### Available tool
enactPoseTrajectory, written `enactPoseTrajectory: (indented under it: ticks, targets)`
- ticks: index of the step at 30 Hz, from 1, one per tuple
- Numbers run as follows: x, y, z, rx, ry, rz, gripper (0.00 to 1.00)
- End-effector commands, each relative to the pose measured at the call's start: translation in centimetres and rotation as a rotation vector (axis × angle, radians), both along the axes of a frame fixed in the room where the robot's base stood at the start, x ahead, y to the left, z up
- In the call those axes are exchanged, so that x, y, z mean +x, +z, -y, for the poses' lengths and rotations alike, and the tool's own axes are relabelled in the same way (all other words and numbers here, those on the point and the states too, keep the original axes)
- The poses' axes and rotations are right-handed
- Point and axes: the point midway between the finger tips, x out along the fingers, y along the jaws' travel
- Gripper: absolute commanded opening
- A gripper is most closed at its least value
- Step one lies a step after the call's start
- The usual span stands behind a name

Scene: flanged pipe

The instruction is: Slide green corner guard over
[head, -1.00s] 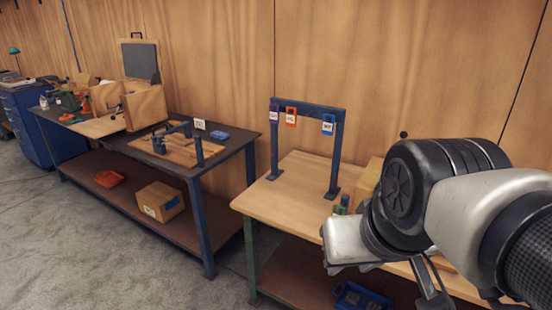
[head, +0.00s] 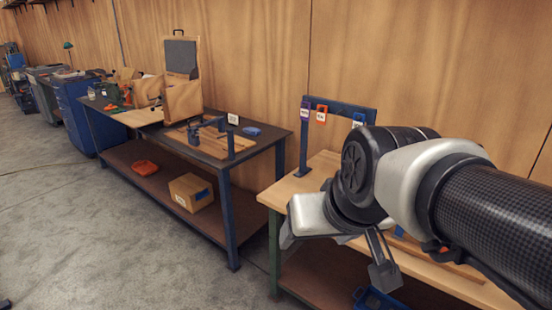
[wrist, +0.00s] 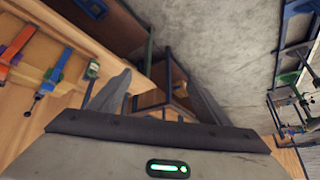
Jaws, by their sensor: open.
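I cannot make out a green corner guard for sure in either view. In the wrist view a small green piece (wrist: 92,70) sits near the edge of the wooden bench top, left of my fingers; it may be part of a clamp. My gripper (wrist: 160,82) shows two grey fingers spread apart with nothing between them. In the head view my gripper (head: 382,272) hangs at the front edge of the right bench (head: 296,187), partly hidden by my arm.
An orange clamp (wrist: 17,43) and a blue clamp (wrist: 52,75) lie on the bench. A dark rack (head: 340,105) with hanging tags stands there. Left is a dark bench (head: 265,152) with a cardboard box (head: 190,192) on its lower shelf. Grey floor (head: 60,220) is open at left.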

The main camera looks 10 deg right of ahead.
Motion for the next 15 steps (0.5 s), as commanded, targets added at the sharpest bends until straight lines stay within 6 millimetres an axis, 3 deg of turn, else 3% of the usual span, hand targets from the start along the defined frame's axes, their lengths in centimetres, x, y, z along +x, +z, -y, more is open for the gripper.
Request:
enactPoseTrajectory:
  ticks: [1,5,6,9,12,15]
  targets:
    - [2.7,-2.9,0.6,0.031,-0.032,0.034,0.77]
    - [11.2,-7.2,4.4,0.093,-0.176,0.2,0.77]
    - [13.7,-8.6,6.3,0.097,-0.232,0.257,0.77]
    - [18.9,-12.2,12.0,0.066,-0.379,0.397,0.77]
    - [22.3,-15.9,18.6,-0.019,-0.521,0.532,0.77]
    - [23.8,-19.1,24.9,-0.146,-0.638,0.654,0.77]
